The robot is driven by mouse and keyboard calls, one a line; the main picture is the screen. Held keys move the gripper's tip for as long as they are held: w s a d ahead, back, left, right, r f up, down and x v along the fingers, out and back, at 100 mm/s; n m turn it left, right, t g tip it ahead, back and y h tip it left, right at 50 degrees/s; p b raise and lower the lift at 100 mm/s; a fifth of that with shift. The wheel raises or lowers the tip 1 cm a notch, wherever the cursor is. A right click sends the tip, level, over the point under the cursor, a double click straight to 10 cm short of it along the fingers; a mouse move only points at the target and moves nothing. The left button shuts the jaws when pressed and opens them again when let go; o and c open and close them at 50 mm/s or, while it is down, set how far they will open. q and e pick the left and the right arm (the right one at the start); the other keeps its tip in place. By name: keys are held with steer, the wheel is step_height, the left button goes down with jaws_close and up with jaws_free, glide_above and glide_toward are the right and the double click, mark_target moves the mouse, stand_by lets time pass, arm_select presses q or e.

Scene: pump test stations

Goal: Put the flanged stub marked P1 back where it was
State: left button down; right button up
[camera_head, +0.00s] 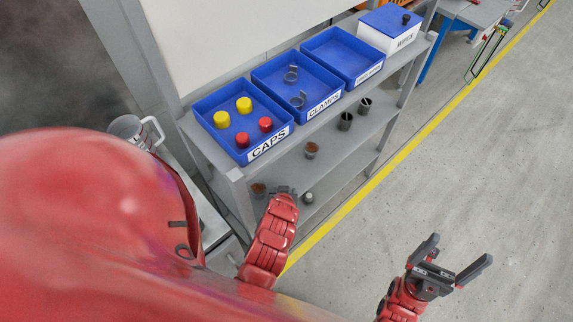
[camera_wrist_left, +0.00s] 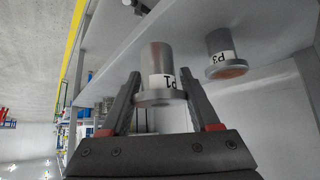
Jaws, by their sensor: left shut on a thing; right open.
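The flanged stub marked P1 (camera_wrist_left: 158,72) is a grey cylinder with a white label, between the fingers of my left gripper (camera_wrist_left: 155,100) in the left wrist view. That view is upside down, so the stub is upright with its flange at the top. It is over the grey shelf; I cannot tell whether it touches. The stub marked P3 (camera_wrist_left: 220,50), with a brown inside, stands beside it, apart. In the head view my left gripper (camera_head: 284,190) is at the lower shelf, and its fingers hide most of what it holds. My right gripper (camera_head: 457,254) is open and empty above the floor.
The grey rack (camera_head: 235,174) carries a caps tray (camera_head: 268,147), a clamps tray (camera_head: 307,108), another blue tray (camera_head: 352,78) and a wipes box (camera_head: 392,43) on top. Dark cups (camera_head: 345,121) and a brown-topped stub (camera_head: 312,150) stand on the lower shelf. Floor at right is clear.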

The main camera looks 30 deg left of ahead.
arm_select(q)
steer(key=w+a, duration=0.1)
steer(key=w, duration=0.2)
steer(key=w+a+p, duration=0.1)
steer(key=w+a, duration=0.1)
steer(key=w, duration=0.2)
steer(key=w+a+p, duration=0.1)
steer(key=w+a, duration=0.1)
steer(key=w, duration=0.2)
steer(key=shift+a, duration=0.2)
step_height(320, 180, down, 3)
steer(key=shift+r+p, duration=0.1)
steer(key=shift+p, duration=0.55)
steer(key=shift+f, duration=0.3)
steer(key=shift+d, duration=0.1)
steer(key=shift+f, duration=0.1)
steer(key=shift+f, duration=0.15)
steer(key=shift+c, duration=0.6)
jaws_free()
steer(key=shift+r, duration=0.3)
